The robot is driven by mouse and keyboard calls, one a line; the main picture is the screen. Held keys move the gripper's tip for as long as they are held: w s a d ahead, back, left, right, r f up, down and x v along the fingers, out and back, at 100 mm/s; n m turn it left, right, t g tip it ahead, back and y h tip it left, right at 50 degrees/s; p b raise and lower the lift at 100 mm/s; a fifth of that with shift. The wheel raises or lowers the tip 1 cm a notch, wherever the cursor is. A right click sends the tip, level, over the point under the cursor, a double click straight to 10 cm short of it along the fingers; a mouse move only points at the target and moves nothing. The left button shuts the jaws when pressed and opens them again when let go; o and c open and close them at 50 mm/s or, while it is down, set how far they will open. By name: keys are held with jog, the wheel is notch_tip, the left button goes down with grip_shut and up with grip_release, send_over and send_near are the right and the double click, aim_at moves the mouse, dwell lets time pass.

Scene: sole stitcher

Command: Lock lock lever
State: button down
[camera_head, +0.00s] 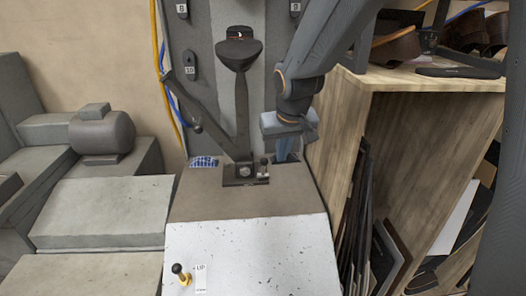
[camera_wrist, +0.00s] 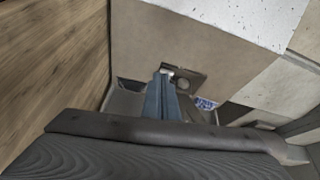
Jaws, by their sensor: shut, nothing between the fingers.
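A small dark-knobbed lever (camera_head: 264,162) stands on a dark bracket (camera_head: 240,178) at the top of the machine's sloped front; it appears to be the lock lever. My gripper (camera_head: 286,156) is just to its right, with its blue fingers shut and pointing down. In the wrist view, the closed fingers (camera_wrist: 163,84) reach toward the bracket (camera_wrist: 190,75). The lever is largely hidden there behind the fingertips. I cannot tell whether the fingers touch it.
A second black-knobbed lever with a yellow base (camera_head: 181,273) sits on the white lower panel. A tall arm with a padded top (camera_head: 239,52) rises behind the bracket. A wooden shelf unit (camera_head: 400,85) stands close on the right. Grey machinery (camera_head: 100,215) fills the left.

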jog(key=w+a+r+t, duration=0.1)
jog(key=w+a+r, duration=0.1)
jog(key=w+a, duration=0.2)
jog(key=shift+w+r+n, duration=0.3)
jog(key=shift+w+r, duration=0.1)
jog(key=shift+w, duration=0.15)
jog(key=shift+f, duration=0.15)
send_over(264, 168)
jog(key=f, duration=0.8)
jog(key=shift+w+a+f, duration=0.2)
jog(key=shift+w+a, duration=0.05)
jog(key=shift+w, duration=0.1)
jog(key=shift+d, duration=0.1)
jog(key=shift+f+t+b, duration=0.15)
jog(key=shift+t+b, duration=0.15)
jog(key=shift+b, duration=0.35)
jog(key=shift+b, duration=0.45)
